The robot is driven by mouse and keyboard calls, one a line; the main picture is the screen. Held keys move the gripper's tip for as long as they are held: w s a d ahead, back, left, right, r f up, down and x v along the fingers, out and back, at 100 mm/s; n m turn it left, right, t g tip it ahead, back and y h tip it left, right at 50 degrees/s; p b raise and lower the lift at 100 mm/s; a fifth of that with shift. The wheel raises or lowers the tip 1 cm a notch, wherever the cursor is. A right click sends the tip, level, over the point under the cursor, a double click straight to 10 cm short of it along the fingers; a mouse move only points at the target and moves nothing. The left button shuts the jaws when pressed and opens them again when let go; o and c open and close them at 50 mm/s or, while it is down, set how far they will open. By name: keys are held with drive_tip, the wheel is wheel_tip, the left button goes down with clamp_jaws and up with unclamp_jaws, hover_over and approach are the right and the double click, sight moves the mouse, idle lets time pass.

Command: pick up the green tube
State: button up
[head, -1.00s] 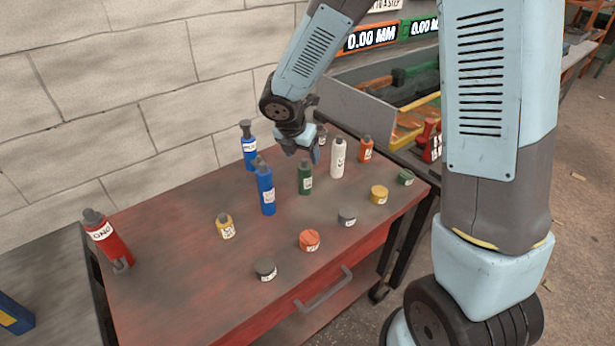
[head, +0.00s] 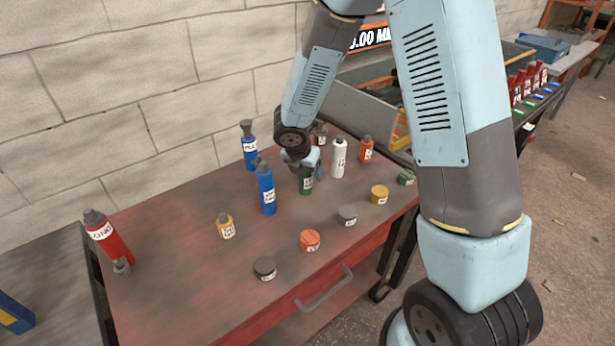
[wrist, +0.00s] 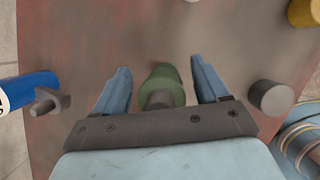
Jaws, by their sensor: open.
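The green tube (head: 306,187) stands upright on the red bench top, with a white label and its upper part hidden by my gripper in the head view. In the wrist view the green tube (wrist: 163,86) lies between the two blue fingers, its grey cap toward the palm. My gripper (wrist: 160,80) is open, with a finger on each side of the tube and a visible gap to both. In the head view my gripper (head: 308,170) is down at the tube's top.
A blue tube (head: 267,192) stands to the left and a white tube (head: 338,158) to the right. An orange tube (head: 366,150), a yellow tube (head: 226,227) and several low round pots, such as the grey one (head: 347,215), stand around. The bench's left half is mostly clear.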

drive_tip(key=c, duration=1.3)
